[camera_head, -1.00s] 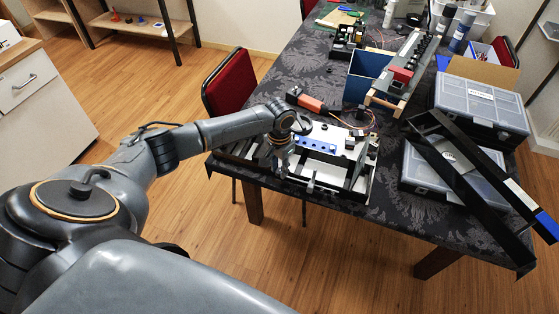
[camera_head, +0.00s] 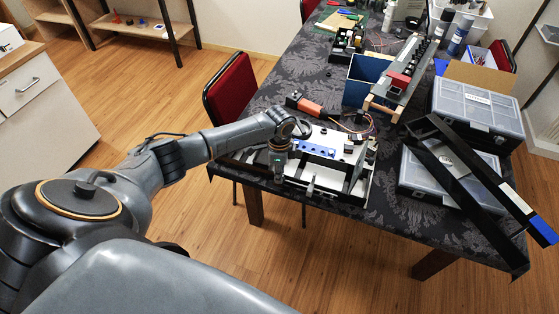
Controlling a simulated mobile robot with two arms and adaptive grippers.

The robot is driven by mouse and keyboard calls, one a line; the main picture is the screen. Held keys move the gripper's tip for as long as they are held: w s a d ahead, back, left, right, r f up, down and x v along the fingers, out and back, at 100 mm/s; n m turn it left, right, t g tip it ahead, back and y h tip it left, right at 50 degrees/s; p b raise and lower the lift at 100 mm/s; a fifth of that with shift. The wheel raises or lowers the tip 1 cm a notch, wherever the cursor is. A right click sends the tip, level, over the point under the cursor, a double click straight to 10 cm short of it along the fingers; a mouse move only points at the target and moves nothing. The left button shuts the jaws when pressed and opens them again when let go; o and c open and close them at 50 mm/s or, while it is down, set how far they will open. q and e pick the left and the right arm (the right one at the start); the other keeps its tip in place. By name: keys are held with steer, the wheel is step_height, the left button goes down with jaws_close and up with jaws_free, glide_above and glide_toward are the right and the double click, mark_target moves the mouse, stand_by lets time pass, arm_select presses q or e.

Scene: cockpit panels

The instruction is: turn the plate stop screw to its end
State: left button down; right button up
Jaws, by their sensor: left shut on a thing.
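A white panel assembly (camera_head: 345,155) with a blue strip (camera_head: 316,149) lies near the front edge of the dark patterned table. My left arm reaches in from the left, and my left gripper (camera_head: 278,170) points down at the assembly's left end. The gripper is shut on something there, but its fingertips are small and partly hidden. The plate stop screw cannot be made out; it may be hidden at the gripper. My right gripper is not in view.
Grey-lidded cases (camera_head: 478,105) and long black bars (camera_head: 470,170) lie on the table's right. An orange-and-black tool (camera_head: 308,105) and a blue box (camera_head: 363,78) stand behind the assembly. A red chair (camera_head: 232,88) is left of the table.

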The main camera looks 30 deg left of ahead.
arm_select(q)
steer(key=m, duration=0.3)
steer(key=shift+m, duration=0.5)
steer(key=c, duration=1.1)
jaws_free()
steer(key=shift+r, duration=0.1)
step_height(320, 180, up, 12)
